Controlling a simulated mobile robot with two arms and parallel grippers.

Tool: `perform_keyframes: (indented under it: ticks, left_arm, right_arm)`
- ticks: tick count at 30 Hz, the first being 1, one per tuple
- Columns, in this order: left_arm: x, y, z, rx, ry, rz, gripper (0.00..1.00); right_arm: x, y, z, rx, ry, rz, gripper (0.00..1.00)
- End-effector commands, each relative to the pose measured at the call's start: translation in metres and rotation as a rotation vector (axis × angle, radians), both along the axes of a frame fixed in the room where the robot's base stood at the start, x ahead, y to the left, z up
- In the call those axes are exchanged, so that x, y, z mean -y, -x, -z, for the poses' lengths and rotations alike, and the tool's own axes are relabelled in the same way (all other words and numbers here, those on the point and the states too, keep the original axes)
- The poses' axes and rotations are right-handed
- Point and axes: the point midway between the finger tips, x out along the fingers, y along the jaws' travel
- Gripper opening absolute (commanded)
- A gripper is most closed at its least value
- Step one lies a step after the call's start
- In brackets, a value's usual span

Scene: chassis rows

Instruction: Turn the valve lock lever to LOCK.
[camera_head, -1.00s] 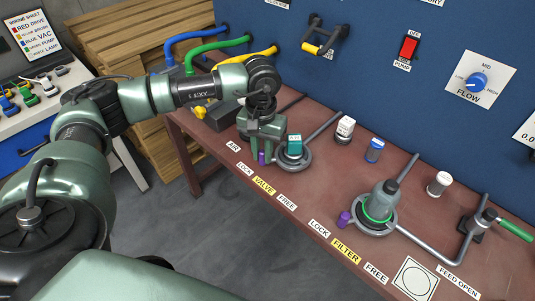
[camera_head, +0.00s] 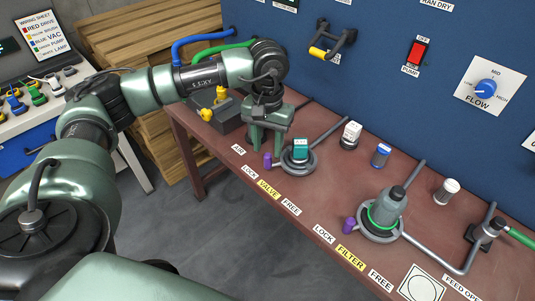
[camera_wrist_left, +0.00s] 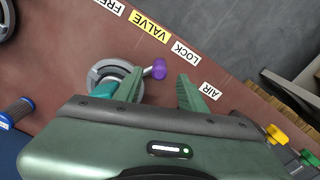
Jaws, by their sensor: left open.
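The valve lock lever shows as a short grey arm with a purple knob (camera_head: 267,160) on the left of a grey round valve base (camera_head: 312,166) with a teal block (camera_head: 301,149) on it. The knob lies toward the LOCK label (camera_head: 249,172), away from the FREE label (camera_head: 291,207). My left gripper (camera_head: 268,145) is open, fingers pointing down, just behind the knob. In the left wrist view the purple knob (camera_wrist_left: 159,68) sits beyond and between the two open fingertips (camera_wrist_left: 161,82), not gripped. My right gripper is not in view.
A similar filter base (camera_head: 379,236) with its own purple knob stands to the right. A white-capped fitting (camera_head: 350,135) and a blue one (camera_head: 381,155) stand behind the valve. Pipes run across the bench, and the blue wall panel closes off the back.

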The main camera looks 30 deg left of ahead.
Motion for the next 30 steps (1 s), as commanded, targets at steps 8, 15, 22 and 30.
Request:
perform_keyframes:
  ticks: [8,15,22,30]
  left_arm:
    - [0.0,0.0,-0.035,0.001,0.001,0.0,0.41]
    - [0.0,0.0,-0.038,0.0,0.0,0.0,0.41]
    - [0.0,0.0,-0.038,-0.001,0.0,0.0,0.41]
    - [0.0,0.0,-0.038,-0.001,0.0,0.0,0.41]
  right_arm:
    - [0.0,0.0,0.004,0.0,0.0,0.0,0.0]
    - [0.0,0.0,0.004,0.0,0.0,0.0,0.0]
    - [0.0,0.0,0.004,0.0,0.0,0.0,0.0]
    - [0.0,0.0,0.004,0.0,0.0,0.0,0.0]
